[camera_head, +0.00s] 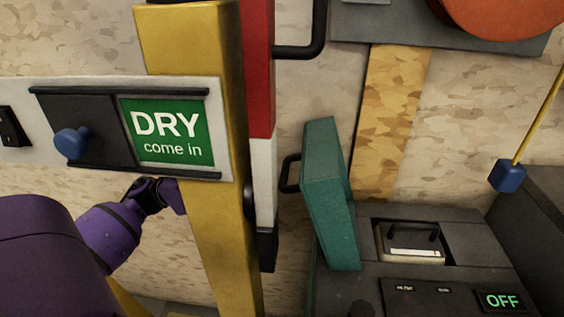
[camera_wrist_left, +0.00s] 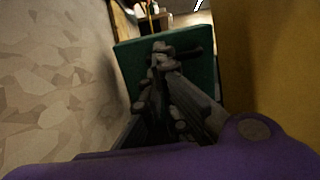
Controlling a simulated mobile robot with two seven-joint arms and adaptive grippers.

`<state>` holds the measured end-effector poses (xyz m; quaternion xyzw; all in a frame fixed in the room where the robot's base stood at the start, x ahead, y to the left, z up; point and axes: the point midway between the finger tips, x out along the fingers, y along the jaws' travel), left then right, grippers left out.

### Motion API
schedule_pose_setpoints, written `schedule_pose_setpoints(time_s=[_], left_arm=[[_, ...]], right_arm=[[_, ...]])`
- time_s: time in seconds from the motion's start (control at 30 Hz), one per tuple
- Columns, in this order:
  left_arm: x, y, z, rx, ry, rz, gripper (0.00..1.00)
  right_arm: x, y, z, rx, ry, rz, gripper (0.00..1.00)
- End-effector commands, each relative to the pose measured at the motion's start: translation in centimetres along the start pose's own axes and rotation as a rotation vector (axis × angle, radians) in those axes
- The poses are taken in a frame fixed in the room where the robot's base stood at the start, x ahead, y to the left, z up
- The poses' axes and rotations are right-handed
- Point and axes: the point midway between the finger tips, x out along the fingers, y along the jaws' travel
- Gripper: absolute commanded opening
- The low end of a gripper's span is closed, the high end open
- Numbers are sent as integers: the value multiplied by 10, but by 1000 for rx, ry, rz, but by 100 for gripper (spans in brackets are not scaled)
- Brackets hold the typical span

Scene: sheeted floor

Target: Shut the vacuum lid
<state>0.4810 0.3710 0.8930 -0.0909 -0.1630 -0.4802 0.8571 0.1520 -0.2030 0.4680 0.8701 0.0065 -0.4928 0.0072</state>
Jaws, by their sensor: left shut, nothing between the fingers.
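The vacuum lid (camera_head: 330,205) is a teal panel with a dark loop handle (camera_head: 290,173) on its left face. It stands upright, open, at the left side of the dark grey vacuum body (camera_head: 425,275). The opening beside it shows a pale-rimmed insert with a handle (camera_head: 410,243). My left arm comes in from the left and goes behind the yellow post, which hides its gripper in the head view. In the left wrist view the left gripper (camera_wrist_left: 162,52) is shut and empty, in front of the teal lid (camera_wrist_left: 130,65). Contact cannot be told. My right gripper is out of view.
The yellow post (camera_head: 207,150) stands between my view and the left gripper, carrying a "DRY come in" sign (camera_head: 170,132). A red and white post (camera_head: 261,165) is just behind. A blue pull (camera_head: 508,176) hangs at the right. A green "OFF" display (camera_head: 501,300) is on the vacuum front.

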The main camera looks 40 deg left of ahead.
Motion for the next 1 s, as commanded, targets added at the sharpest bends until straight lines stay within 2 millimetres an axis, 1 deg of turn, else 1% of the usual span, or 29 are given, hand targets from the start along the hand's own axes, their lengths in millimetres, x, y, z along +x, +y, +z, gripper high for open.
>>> schedule_pose_setpoints(time_s=[0.03,0.2,0.3,0.4,0.5,0.6,1.0], left_arm=[[13,-1,1,1,-1,-5,0],[48,-1,1,1,0,-4,0],[64,0,1,0,1,-3,0],[75,0,0,0,1,-1,0],[82,0,-1,-1,2,-1,0],[85,0,-1,-1,2,0,0],[87,0,0,-1,6,-1,0]], right_arm=[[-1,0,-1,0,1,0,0],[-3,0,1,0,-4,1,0],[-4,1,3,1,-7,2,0],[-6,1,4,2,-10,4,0],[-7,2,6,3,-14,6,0],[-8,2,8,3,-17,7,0],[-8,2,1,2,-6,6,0]])
